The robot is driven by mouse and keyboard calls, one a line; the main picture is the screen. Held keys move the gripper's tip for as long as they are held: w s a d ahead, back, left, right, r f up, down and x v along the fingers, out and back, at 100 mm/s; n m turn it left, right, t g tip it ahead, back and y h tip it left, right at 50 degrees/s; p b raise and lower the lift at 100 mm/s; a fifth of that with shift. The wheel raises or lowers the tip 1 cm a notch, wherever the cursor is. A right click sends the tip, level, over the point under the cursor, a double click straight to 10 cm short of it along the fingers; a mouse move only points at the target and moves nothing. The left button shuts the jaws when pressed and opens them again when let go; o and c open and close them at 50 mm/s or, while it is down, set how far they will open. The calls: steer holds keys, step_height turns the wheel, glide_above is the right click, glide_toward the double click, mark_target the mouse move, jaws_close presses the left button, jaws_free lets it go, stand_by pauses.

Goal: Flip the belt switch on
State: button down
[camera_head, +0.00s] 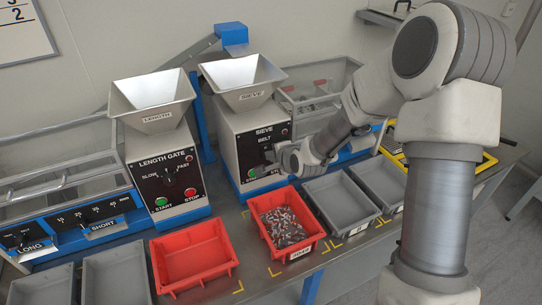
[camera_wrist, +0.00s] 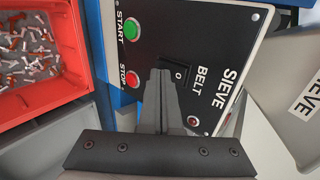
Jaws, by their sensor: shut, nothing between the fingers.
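The black belt rocker switch (camera_wrist: 178,69) sits on the sieve control panel (camera_wrist: 205,45), below the word BELT in the panel's own orientation. An "O" mark shows on its visible part. My gripper (camera_wrist: 161,73) is shut and empty, with its fingertips right at the switch and covering part of it. I cannot tell whether they touch it. The green START button (camera_wrist: 132,29) and red STOP button (camera_wrist: 132,79) are beside the switch.
A red bin (camera_head: 263,233) of mixed small parts stands in front of the sieve machine. An empty red bin (camera_head: 158,272) is left of it, and grey bins (camera_head: 311,197) are to the right. The length gate machine (camera_head: 140,150) stands to the left.

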steer(key=shift+w, duration=0.15)
stand_by(0.3)
steer(key=shift+w+a+r+p, duration=0.1)
steer(key=shift+r+p, duration=0.45)
steer(key=shift+r, duration=0.3)
